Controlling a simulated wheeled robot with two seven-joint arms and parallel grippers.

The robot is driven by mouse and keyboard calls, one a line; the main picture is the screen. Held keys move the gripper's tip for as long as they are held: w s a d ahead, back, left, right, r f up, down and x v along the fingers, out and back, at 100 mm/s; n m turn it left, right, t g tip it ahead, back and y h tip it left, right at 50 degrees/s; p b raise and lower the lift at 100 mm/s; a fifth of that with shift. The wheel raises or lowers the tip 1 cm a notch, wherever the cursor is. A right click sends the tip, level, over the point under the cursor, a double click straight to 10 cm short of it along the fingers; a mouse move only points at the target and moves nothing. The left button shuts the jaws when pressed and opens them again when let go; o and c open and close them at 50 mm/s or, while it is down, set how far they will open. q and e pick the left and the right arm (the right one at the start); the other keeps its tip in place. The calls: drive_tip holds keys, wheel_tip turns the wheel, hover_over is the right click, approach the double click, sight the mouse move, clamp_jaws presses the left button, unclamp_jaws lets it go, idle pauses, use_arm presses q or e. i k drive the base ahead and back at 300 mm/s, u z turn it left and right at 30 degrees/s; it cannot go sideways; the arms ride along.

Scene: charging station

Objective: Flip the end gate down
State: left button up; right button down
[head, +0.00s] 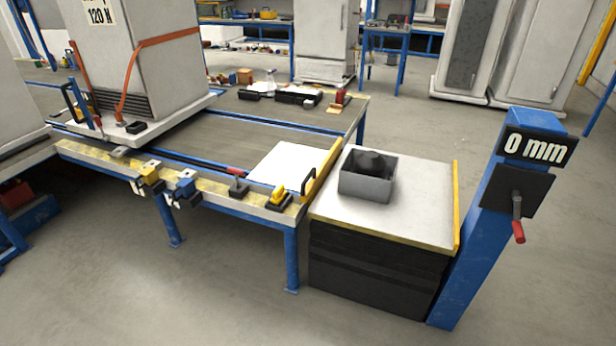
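The end gate (322,172) is a yellow plate at the right end of the blue-legged work table (230,196). It stands upright along the table's short edge, beside the lift platform. A black handle (308,181) shows at its near end. A white sheet or plate (284,163) lies on the table just left of the gate. Neither of my grippers is in view.
The lift platform (425,210) adjoins the table, with a grey open box (366,187) on it. A blue post (497,220) carries a "0 mm" sign and red-handled crank (518,228). A tall white cabinet (150,60) stands on the table's left. The front floor is clear.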

sight(309, 192)
drive_tip(key=u, duration=2.2)
drive_tip(key=i, duration=1.7)
drive_tip(key=z, duration=1.85)
